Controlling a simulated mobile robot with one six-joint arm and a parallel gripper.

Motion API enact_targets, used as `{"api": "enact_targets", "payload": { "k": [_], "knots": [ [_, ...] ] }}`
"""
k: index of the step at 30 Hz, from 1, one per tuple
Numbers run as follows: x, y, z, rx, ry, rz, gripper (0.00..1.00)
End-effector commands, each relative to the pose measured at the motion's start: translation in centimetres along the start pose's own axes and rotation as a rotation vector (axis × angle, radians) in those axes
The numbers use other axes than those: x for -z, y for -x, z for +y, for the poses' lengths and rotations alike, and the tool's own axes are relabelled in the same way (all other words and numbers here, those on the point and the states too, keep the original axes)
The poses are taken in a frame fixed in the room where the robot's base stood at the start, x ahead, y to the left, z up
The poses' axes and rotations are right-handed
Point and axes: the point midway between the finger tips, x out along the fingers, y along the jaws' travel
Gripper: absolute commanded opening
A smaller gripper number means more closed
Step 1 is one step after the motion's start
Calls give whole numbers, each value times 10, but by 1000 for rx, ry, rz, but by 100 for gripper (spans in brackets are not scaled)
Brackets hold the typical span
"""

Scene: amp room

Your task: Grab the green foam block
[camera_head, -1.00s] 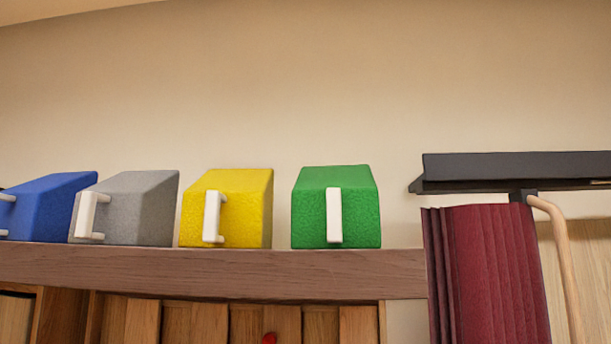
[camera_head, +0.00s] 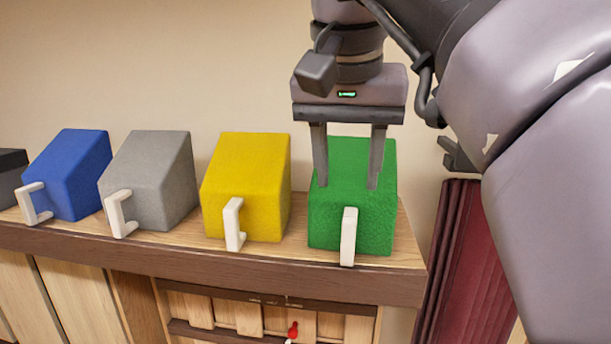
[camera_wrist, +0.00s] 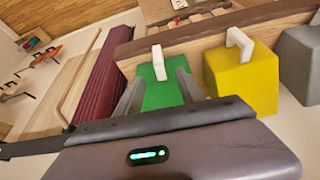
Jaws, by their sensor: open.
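The green foam block (camera_head: 352,225) stands on the wooden shelf top near its right end, with a white handle on its front face. It also shows in the wrist view (camera_wrist: 160,94), between the fingers. My gripper (camera_head: 346,186) points down over the block, its two fingers apart. In the head view the fingers overlap the block's upper part; I cannot tell whether they touch it. In the wrist view the fingers (camera_wrist: 157,88) lie at either side of the block. The handle is below and in front of the fingertips.
A yellow block (camera_head: 245,190) stands close to the left, then a grey block (camera_head: 155,180) and a blue block (camera_head: 70,175), each with a white handle. A dark red pleated object (camera_head: 457,255) stands to the right of the shelf (camera_head: 280,277). The wall is behind.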

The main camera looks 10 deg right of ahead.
Motion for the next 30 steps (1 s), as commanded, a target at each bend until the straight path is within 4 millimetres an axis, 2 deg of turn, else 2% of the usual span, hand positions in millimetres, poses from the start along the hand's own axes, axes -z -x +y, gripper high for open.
{"api": "enact_targets", "payload": {
  "k": [3,9,14,21,29,30],
  "knots": [
    [-3,-39,1,-1,-1,-4,45],
    [-3,-90,0,1,-2,-3,45],
    [-3,-107,0,2,-3,-1,45],
    [-8,-151,1,1,-2,-1,45],
    [-7,-157,1,3,-3,1,45],
    [-7,-157,1,3,-3,1,40]
  ]
}}
